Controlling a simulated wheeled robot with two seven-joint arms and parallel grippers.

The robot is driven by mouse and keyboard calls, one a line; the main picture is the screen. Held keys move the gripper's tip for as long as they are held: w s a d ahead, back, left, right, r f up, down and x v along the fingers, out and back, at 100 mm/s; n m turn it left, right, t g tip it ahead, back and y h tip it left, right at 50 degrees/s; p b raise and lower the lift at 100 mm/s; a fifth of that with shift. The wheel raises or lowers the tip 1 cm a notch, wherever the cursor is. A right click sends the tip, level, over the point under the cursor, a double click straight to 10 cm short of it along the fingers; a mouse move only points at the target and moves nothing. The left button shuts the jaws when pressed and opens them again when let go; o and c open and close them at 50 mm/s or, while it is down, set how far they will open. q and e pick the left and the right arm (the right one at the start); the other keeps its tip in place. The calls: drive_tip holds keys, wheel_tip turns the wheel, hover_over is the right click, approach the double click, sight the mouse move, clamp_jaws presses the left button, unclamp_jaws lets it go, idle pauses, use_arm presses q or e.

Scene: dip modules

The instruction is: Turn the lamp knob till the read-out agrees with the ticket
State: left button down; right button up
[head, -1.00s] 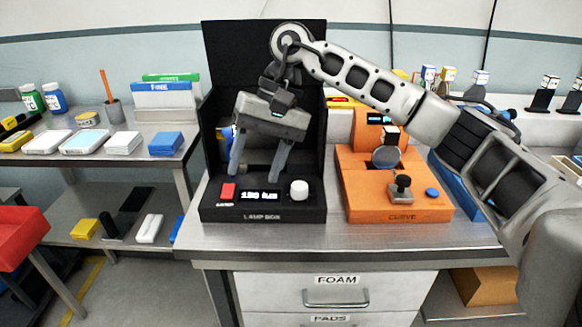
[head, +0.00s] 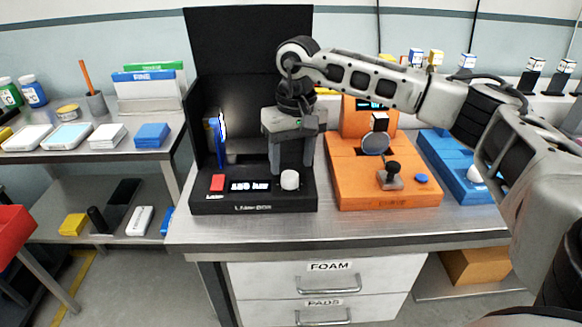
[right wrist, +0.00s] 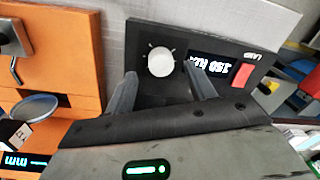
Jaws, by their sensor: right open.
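The black lamp box (head: 300,203) stands on the steel bench. Its white round knob (head: 290,180) is at the front right, and its lit read-out (head: 250,186) is left of it, with digits too blurred to read surely. My right gripper (head: 291,166) is open and empty, pointing down just behind and above the knob. In the right wrist view its two fingertips (right wrist: 160,78) lie either side of the knob (right wrist: 161,63), with gaps; contact does not show. I cannot make out the ticket. My left gripper is not in view.
A red button (head: 217,183) sits left of the read-out. A blue upright piece (head: 219,145) stands inside the box beside a bright patch. The orange curve unit (head: 340,185) stands close on the right, with a blue unit (head: 445,160) beyond. A side table (head: 70,152) holds boxes at left.

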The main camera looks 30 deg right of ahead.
sight(291, 175)
drive_tip(key=shift+a+f, duration=0.1)
drive_tip(key=shift+f, duration=1.5)
drive_tip(key=c, duration=1)
